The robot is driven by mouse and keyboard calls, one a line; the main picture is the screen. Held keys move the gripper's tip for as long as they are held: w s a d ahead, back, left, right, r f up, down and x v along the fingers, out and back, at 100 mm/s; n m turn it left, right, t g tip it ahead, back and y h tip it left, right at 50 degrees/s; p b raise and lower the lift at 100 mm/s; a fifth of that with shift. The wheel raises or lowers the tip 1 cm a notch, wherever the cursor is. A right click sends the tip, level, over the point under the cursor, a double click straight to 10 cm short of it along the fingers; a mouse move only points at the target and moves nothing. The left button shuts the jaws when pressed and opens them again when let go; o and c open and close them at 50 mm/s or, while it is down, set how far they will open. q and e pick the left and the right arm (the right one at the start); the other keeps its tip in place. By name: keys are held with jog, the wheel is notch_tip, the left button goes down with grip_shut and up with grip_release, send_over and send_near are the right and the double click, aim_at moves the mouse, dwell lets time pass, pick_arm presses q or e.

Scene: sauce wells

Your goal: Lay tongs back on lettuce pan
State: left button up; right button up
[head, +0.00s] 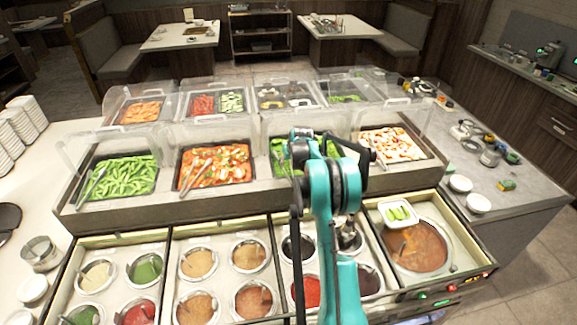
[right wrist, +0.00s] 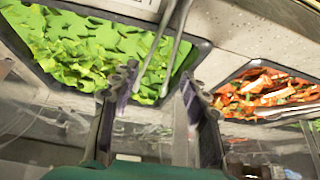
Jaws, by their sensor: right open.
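The lettuce pan, a dark-rimmed pan of green leaves, is partly hidden behind my right arm in the head view; its lettuce (head: 277,158) shows on either side. In the right wrist view the lettuce (right wrist: 75,45) fills the upper left. Metal tongs (right wrist: 159,48) lie over the lettuce there, their two arms slanting across the pan's rim (right wrist: 200,52). My right gripper (right wrist: 158,80) is open, its two dark fingers apart with the tongs showing between them; I cannot tell whether they touch. It also shows in the head view (head: 315,143). My left gripper is out of view.
Clear guards stand over the pans. A pan of red-orange food (head: 214,168) with tongs and a green bean pan (head: 120,176) are to the left; a pale-topped pan (head: 392,143) is to the right. Sauce wells (head: 198,263) and a soup pot (head: 418,245) fill the front.

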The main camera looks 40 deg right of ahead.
jog(key=v, duration=0.8)
jog(key=s+a+r+n, duration=0.1)
jog(key=s+a+r, duration=0.2)
jog(key=a, duration=0.5)
jog(key=s+a+r+n+y, duration=0.1)
jog(key=s+a+r, duration=0.3)
jog(key=a, duration=0.4)
jog(key=s+a+r, duration=0.3)
jog(key=a, duration=0.5)
jog(key=s+a+f+n, duration=0.1)
jog(key=s+a+f, duration=0.1)
jog(key=s+a, duration=0.6)
jog(key=s+a+f+n+t+y, duration=0.1)
jog(key=s+a+f+n, duration=0.1)
jog(key=s+a, duration=0.6)
jog(key=s+f, duration=0.1)
jog(key=s, duration=0.3)
jog(key=shift+a+t+y, duration=0.2)
jog(key=shift+t+y, duration=0.1)
jog(key=shift+f, duration=0.15)
notch_tip(320, 180, down, 19)
jog(key=b, duration=1.9)
